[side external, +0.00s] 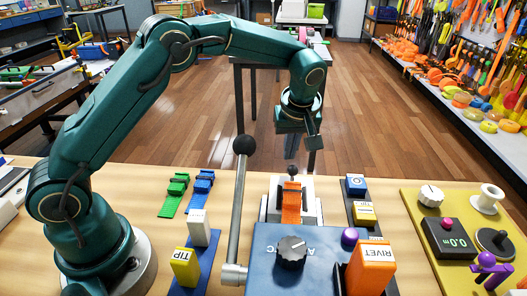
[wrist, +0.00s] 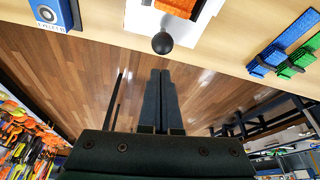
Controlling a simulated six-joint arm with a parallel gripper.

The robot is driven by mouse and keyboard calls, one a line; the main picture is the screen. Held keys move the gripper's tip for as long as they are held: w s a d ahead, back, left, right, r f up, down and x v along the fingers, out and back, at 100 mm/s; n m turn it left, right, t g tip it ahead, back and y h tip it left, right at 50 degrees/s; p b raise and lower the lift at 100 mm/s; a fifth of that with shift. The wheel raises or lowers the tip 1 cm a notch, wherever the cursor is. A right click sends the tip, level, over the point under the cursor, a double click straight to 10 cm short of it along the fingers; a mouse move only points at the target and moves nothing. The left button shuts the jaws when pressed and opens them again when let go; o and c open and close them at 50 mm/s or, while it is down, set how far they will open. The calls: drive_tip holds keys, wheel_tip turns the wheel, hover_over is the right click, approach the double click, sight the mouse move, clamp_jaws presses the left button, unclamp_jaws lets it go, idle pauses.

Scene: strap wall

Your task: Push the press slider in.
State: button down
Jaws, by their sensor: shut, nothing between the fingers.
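The press slider appears to be the dark ball knob (side external: 291,170) at the far end of a white-and-orange unit (side external: 291,200) on the table. In the wrist view, the ball knob (wrist: 162,43) stands out from the white housing and orange block (wrist: 178,6) at the top. My gripper (side external: 314,143) is shut and empty, hanging past the far table edge, beyond and above the knob. In the wrist view, my shut fingers (wrist: 160,73) point toward the knob, with a gap between them. The unit's inner part is hidden.
A tall lever with a black ball (side external: 244,145) stands left of the unit. A blue panel with a dial (side external: 291,251) and an orange RIVET block (side external: 371,268) lie nearer. Green straps (side external: 175,194) and blue straps (side external: 201,190) lie left. A yellow board (side external: 415,220) is right.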

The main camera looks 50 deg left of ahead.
drive_tip(key=shift+s+d+f, duration=0.1)
drive_tip(key=shift+s+d, duration=0.3)
drive_tip(key=shift+d, duration=0.2)
drive_tip(key=s+d, duration=0.8)
drive_tip(key=shift+s+d, duration=0.2)
